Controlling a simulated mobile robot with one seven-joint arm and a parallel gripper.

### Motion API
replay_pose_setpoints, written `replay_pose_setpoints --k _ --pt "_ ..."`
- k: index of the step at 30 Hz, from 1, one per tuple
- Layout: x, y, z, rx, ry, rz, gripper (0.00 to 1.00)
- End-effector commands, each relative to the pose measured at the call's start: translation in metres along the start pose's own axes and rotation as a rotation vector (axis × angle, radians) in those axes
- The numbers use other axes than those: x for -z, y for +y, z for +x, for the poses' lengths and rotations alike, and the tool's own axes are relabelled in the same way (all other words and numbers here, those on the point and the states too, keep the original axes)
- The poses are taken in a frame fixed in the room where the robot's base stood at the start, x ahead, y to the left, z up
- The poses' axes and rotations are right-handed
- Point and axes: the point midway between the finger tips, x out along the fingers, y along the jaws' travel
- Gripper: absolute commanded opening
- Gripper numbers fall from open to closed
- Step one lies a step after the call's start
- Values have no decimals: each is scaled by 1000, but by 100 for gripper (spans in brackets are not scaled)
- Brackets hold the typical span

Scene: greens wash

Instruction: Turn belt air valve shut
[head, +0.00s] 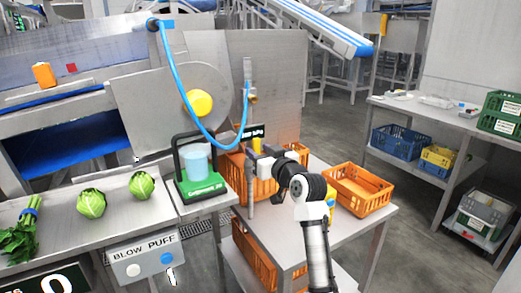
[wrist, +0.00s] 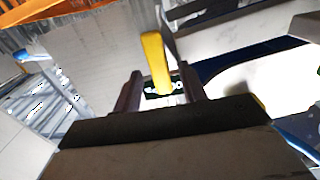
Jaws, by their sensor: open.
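The belt air valve's yellow lever (wrist: 155,62) stands nearly upright in the wrist view, its lower end between my two dark fingers. My gripper (wrist: 161,84) is open, with a gap on both sides of the lever; I cannot tell how deep the lever sits between the fingers. In the head view the yellow lever (head: 256,146) shows small just left of my gripper (head: 268,152), partly hidden by it. A dark display (head: 251,132) marked hPa is just above it. A blue air hose (head: 180,90) loops down to a fitting on the upright pipe.
Orange crates (head: 361,190) stand on the metal table (head: 340,222) around my arm. A green holder with a cup (head: 197,165) is close on the left. Cabbages and a blow puff button box (head: 146,257) are farther left.

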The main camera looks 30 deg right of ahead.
Motion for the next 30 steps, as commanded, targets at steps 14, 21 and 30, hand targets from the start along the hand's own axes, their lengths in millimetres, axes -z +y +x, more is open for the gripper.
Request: replay_pose_setpoints --k 14,21,30 --pt "0 0 1 0 0 -1 12" --pt "0 0 0 0 0 -1 0" --pt "0 2 1 2 -1 33 0"
